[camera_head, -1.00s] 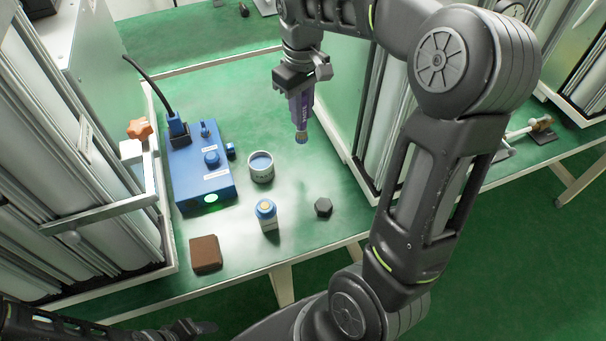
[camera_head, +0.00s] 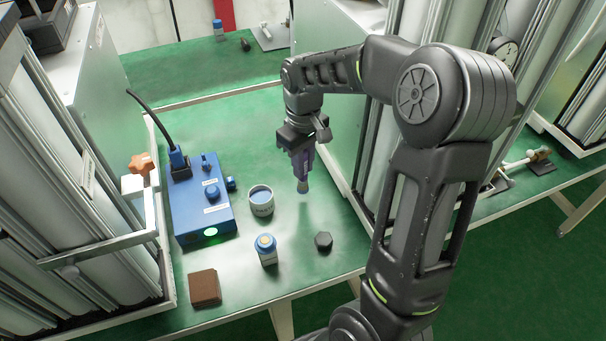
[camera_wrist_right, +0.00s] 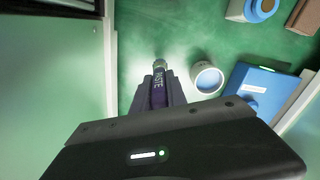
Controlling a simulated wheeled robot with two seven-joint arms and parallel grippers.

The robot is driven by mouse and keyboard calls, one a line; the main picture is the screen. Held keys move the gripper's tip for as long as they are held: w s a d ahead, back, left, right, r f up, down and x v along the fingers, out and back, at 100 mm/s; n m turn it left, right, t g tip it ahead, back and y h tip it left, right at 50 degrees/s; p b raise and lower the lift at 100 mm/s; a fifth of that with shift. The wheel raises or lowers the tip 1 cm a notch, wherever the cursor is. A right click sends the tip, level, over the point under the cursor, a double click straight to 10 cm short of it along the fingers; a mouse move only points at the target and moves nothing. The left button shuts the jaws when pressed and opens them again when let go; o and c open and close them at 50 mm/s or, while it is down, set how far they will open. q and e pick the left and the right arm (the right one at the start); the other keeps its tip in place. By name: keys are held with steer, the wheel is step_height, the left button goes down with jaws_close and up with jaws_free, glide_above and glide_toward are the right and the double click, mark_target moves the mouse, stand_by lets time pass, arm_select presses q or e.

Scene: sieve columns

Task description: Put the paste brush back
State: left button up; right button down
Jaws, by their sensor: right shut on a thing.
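My right gripper (camera_head: 301,152) is shut on the purple paste brush (camera_head: 302,168). The brush hangs nearly upright over the green bench, bristle end down, to the right of a white-grey pot with a dark label (camera_head: 261,205). The brush and pot are apart. In the right wrist view, the brush (camera_wrist_right: 158,88) points away between the fingers, with lettering on its handle, and the pot (camera_wrist_right: 207,78) lies to its right, showing a blue-grey inside. My left gripper is out of view.
A blue device (camera_head: 200,205) with a cable stands left of the pot. A blue-capped bottle (camera_head: 266,252), a dark hexagonal piece (camera_head: 323,240) and a brown block (camera_head: 204,288) are nearer the front. Tall cabinets flank the bench on both sides.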

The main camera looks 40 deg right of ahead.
steer(key=shift+f, duration=1.85)
steer(key=shift+f, duration=0.15)
steer(key=c, duration=1.3)
jaws_free()
step_height(320, 180, up, 12)
steer(key=shift+r, duration=0.15)
